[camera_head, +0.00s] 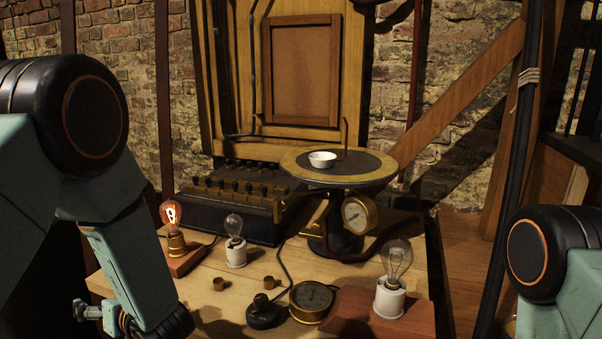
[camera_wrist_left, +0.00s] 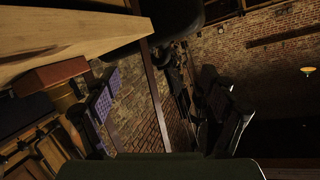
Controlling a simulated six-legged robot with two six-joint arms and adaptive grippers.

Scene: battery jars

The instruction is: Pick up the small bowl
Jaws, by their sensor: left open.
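The small white bowl (camera_head: 322,159) sits upright on the dark centre of a round, brass-rimmed platform (camera_head: 372,181) at the back of the table. It looks empty, and nothing touches it. My left arm hangs at the left of the head view, its lower end in front of the table's left side, well away from the bowl. In the left wrist view my left gripper (camera_wrist_left: 160,85) is open, its two fingers wide apart with nothing between them. The bowl is not seen in that view. My right gripper is out of view; only part of my right arm shows at the right.
The wooden table (camera_head: 205,293) carries a glowing bulb (camera_head: 171,217), two unlit bulbs (camera_head: 235,228) (camera_head: 396,261), a dial gauge (camera_head: 311,297) and a black box with knobs (camera_head: 230,205). A round gauge (camera_head: 358,213) hangs under the platform. A thin rod (camera_head: 345,134) rises behind the bowl.

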